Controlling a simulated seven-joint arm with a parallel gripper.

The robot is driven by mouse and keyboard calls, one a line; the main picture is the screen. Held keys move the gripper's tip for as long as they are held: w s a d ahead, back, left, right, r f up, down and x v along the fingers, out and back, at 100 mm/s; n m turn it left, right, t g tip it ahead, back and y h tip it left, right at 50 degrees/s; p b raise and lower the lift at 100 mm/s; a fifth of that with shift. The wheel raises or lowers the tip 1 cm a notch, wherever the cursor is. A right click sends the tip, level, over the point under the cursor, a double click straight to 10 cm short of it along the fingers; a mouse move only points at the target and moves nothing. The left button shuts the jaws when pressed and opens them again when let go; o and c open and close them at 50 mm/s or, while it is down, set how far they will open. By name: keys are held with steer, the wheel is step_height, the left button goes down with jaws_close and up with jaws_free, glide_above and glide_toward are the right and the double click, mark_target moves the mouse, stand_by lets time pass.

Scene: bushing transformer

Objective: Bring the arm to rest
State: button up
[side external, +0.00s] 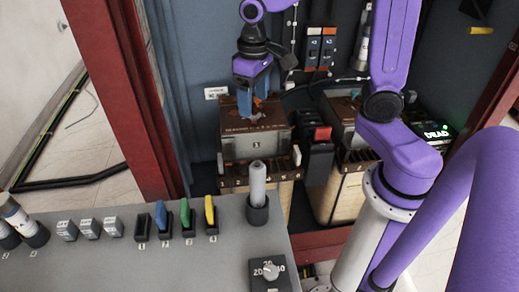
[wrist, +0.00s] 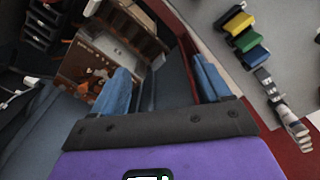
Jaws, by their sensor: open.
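My gripper (side external: 252,102) hangs at the end of my purple arm, its blue fingers pointing down just above the brown and grey transformer box (side external: 256,146) marked 3. I cannot tell from this view whether the fingertips touch the top of the box. In the wrist view my gripper (wrist: 160,82) is open, with the two blue fingers wide apart and nothing held between them. The brown box top (wrist: 88,68) shows beyond the left finger, partly hidden by it.
A grey panel (side external: 150,262) in front carries blue, green and yellow handles (side external: 186,216), a pale upright cylinder (side external: 258,184) and a knob (side external: 269,271). A second box (side external: 342,190) stands right. Red frame posts (side external: 118,95) flank the cabinet. A display (side external: 437,132) reads DEAD.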

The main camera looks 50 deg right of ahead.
steer(key=s+f+n, duration=0.1)
steer(key=s+n, duration=0.9)
steer(key=s, duration=1)
steer(key=shift+a+f+n, duration=0.2)
steer(key=shift+a+n, duration=0.1)
steer(key=shift+a, duration=0.15)
steer(key=shift+c, duration=0.3)
